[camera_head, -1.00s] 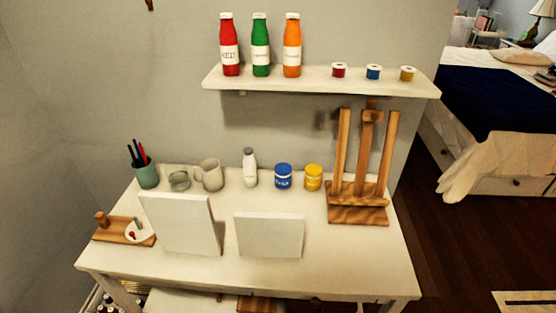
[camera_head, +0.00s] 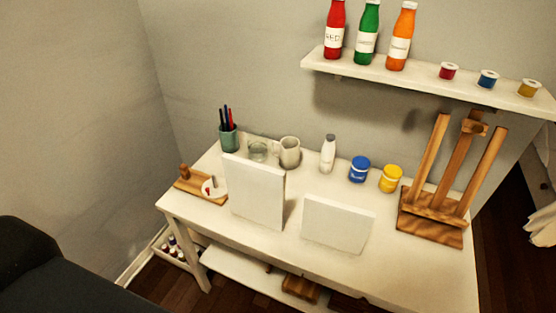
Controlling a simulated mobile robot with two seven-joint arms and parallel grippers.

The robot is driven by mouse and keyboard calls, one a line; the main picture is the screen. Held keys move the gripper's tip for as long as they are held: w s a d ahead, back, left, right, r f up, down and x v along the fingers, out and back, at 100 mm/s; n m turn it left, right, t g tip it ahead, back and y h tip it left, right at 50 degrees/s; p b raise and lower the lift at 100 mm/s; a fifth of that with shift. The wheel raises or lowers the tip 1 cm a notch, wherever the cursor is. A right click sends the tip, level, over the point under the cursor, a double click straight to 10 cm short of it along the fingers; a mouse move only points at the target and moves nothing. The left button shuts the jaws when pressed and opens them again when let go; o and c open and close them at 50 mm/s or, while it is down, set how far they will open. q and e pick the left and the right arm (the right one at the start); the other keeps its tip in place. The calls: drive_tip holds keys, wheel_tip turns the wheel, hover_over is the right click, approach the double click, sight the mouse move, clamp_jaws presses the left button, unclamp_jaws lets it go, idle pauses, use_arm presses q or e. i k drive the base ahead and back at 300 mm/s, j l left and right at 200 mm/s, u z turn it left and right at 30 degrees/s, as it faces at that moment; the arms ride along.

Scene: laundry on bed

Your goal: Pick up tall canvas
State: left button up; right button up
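The tall white canvas (camera_head: 256,192) stands upright on the left half of the white table (camera_head: 390,268). A shorter, wider white canvas (camera_head: 336,226) stands to its right, apart from it. Neither of my grippers shows in the head view, and nothing is seen touching the tall canvas.
A wooden easel (camera_head: 437,195) stands at the table's right end. Behind the canvases are a pen cup (camera_head: 229,138), a glass, a mug (camera_head: 289,152), a white bottle (camera_head: 328,154), a blue jar (camera_head: 359,169) and a yellow jar (camera_head: 391,178). A wall shelf (camera_head: 420,80) overhangs the back right.

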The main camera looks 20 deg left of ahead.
sight(256, 191)
drive_tip(key=i+l, duration=0.1)
drive_tip(key=l, duration=1.05)
drive_tip(key=i+l, duration=0.15)
drive_tip(key=l, duration=0.4)
